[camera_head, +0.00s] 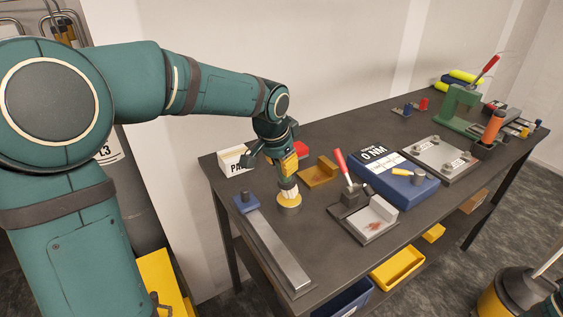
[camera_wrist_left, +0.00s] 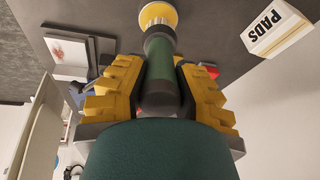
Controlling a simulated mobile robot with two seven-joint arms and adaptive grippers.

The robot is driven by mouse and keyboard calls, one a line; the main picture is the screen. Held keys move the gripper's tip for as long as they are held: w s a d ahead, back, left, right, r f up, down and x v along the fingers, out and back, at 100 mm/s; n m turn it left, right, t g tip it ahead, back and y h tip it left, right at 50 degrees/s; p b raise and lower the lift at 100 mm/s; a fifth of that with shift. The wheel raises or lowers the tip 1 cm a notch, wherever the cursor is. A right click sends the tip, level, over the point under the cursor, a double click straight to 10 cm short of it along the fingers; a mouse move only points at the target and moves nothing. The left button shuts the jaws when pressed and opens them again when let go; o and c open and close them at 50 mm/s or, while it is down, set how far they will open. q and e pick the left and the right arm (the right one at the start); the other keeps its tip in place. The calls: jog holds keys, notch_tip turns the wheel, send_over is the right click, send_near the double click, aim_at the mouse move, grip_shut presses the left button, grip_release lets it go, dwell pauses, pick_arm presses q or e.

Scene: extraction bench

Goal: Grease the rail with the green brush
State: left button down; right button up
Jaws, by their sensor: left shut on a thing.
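My left gripper (camera_head: 287,172) is shut on the green brush and points down over the near left part of the bench. In the left wrist view the green handle (camera_wrist_left: 160,62) stands between the two yellow fingers (camera_wrist_left: 160,88). The pale brush end (camera_head: 287,189) is at a round yellow tin or base (camera_head: 289,202); I cannot tell whether it is inside or just on top. The tin's yellow rim also shows in the left wrist view (camera_wrist_left: 158,12). The grey metal rail (camera_head: 277,250) lies left of the tin, with a blue block (camera_head: 245,203) at its far end. My right gripper is out of view.
A white PADS box (camera_wrist_left: 275,27) stands behind, at the bench's far left corner. A brown-yellow holder (camera_head: 320,172), a red-handled device (camera_head: 347,185), a blue torque box (camera_head: 395,178) and a grey plate (camera_head: 440,157) stand to the right. Yellow and blue bins are below.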

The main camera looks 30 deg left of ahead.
pick_arm(q)
jog(key=shift+f+b, duration=0.45)
jog(key=shift+f, duration=0.25)
dwell(1.6)
jog(key=shift+r+p, duration=2.75)
jog(key=shift+r, duration=0.8)
